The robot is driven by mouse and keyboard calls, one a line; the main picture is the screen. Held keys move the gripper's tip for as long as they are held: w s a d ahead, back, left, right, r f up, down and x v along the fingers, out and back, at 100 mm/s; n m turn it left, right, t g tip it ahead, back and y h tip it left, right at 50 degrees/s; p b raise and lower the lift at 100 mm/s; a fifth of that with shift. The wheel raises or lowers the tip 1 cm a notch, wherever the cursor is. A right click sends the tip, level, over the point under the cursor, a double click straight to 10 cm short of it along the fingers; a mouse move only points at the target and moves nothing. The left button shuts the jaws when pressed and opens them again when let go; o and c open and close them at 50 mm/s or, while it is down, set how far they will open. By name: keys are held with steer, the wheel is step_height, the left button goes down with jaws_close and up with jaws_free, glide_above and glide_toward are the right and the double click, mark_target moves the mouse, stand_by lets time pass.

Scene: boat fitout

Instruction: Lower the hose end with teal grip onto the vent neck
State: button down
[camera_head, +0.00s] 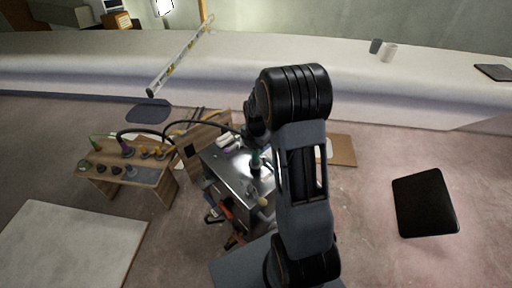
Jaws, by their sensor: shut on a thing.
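The hose end with the teal grip (255,158) shows as a small teal patch just left of my arm. My gripper (254,149) is shut on it, above the metal top of a small cabinet (229,163). A dark piece (256,172) lies directly below the teal grip in the picture. It may be the vent neck, but I cannot tell it from the hose end's lower part. I cannot tell whether hose and neck touch. A black hose (190,122) arcs to the left from near my gripper.
A small wooden bench (164,180) with several fittings stands left of the cabinet. Red-orange tools (227,210) hang at the cabinet's front. A pale hull ledge (260,60) runs behind, with a spirit level (182,55). A black pad (425,202) lies on open floor at right.

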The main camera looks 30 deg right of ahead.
steer(key=shift+f, duration=0.2)
steer(key=shift+f+b, duration=0.45)
steer(key=shift+f, duration=0.05)
steer(key=shift+f, duration=0.35)
stand_by(0.4)
steer(key=shift+f+b, duration=0.25)
steer(key=shift+b, duration=0.15)
steer(key=shift+c, duration=1.3)
jaws_free()
steer(key=shift+r, duration=0.15)
